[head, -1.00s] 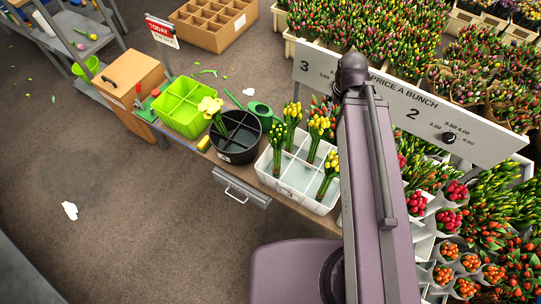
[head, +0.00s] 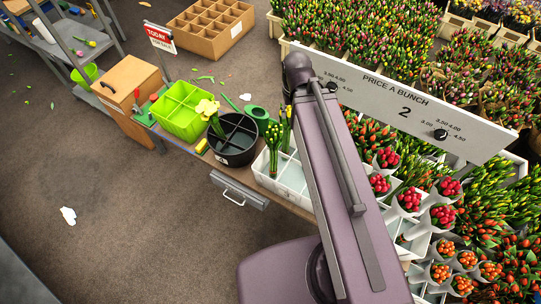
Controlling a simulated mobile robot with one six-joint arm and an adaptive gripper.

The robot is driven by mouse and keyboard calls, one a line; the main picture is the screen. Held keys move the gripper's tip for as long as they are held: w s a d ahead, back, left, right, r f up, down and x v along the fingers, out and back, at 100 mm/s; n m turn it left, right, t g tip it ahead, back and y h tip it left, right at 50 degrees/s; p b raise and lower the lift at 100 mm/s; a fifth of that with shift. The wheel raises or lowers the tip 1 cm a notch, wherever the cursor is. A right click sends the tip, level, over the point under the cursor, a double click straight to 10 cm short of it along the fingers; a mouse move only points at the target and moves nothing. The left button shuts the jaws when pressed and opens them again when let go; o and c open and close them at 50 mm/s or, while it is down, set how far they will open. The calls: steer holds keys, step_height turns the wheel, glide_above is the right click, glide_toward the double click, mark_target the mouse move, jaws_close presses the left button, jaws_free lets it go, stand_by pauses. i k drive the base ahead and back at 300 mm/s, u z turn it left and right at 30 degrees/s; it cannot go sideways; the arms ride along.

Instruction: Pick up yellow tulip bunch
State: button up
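A yellow tulip bunch (head: 274,134) with green stems stands in the white divided crate (head: 291,181), in its left part. Another yellow bunch (head: 287,115) stands just behind it, partly covered by my arm. The right part of the crate and anything in it are hidden behind my arm. My gripper does not show; only my arm's purple links are seen, crossing in front of the crate.
Left of the crate stand a black divided bucket (head: 235,155) with a large yellow flower (head: 207,108) and a lime-green divided bin (head: 184,123). A green watering can (head: 258,116) is behind the bucket. A price board (head: 420,112) and red bunches in paper wraps (head: 409,198) are right.

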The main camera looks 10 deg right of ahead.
mark_target(274, 134)
steer(key=u, duration=0.1)
steer(key=k, duration=2.05)
steer(key=z, duration=0.6)
steer(key=i, duration=1)
steer(key=z, duration=0.1)
